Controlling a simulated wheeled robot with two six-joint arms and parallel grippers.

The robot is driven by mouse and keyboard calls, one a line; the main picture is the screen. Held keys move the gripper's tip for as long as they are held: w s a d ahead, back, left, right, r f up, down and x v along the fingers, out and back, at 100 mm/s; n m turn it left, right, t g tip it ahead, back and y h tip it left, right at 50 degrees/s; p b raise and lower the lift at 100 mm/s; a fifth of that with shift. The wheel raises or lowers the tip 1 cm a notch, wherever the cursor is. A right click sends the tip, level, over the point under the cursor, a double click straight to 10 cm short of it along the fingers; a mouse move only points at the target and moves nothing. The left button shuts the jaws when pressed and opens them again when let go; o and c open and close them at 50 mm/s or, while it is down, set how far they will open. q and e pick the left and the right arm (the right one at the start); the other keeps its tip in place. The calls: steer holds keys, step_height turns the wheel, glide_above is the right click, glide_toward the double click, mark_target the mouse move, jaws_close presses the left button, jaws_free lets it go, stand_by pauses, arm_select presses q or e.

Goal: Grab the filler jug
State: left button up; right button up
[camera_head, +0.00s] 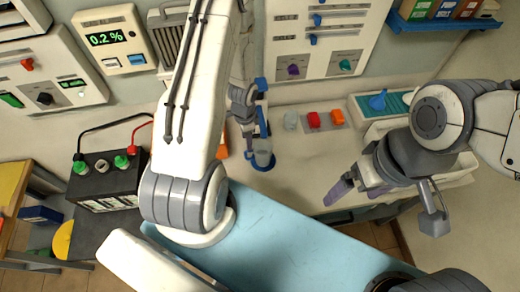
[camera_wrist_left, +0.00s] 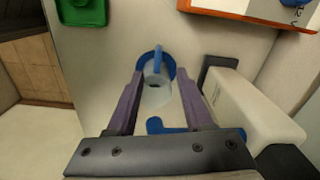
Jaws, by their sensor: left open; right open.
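The filler jug looks like a small translucent grey vessel with blue parts (camera_head: 263,158), by a blue ring on the pale counter in the head view. In the left wrist view the jug (camera_wrist_left: 157,94) shows against a blue disc, with a blue upright piece. My left gripper (camera_wrist_left: 160,82) is open, its purple fingers on either side of the jug in that view; I cannot tell whether they touch it. In the head view my left arm hides much of that gripper. My right gripper (camera_head: 352,187) is open and empty, to the right over the counter front.
A black battery (camera_head: 105,182) with green caps and cables stands at the left. In the left wrist view a white block (camera_wrist_left: 245,110) lies close to the right finger.

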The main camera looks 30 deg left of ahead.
mark_target(246, 154)
arm_select(q)
steer(key=shift+s+a+f, duration=0.2)
steer(key=shift+s+f, duration=0.1)
steer(key=shift+f, duration=0.6)
step_height(246, 154, down, 6)
steer(key=b, duration=0.6)
steer(key=shift+r, duration=0.1)
step_height(246, 154, down, 4)
steer(key=b, duration=0.3)
steer(key=shift+b, duration=0.4)
jaws_close()
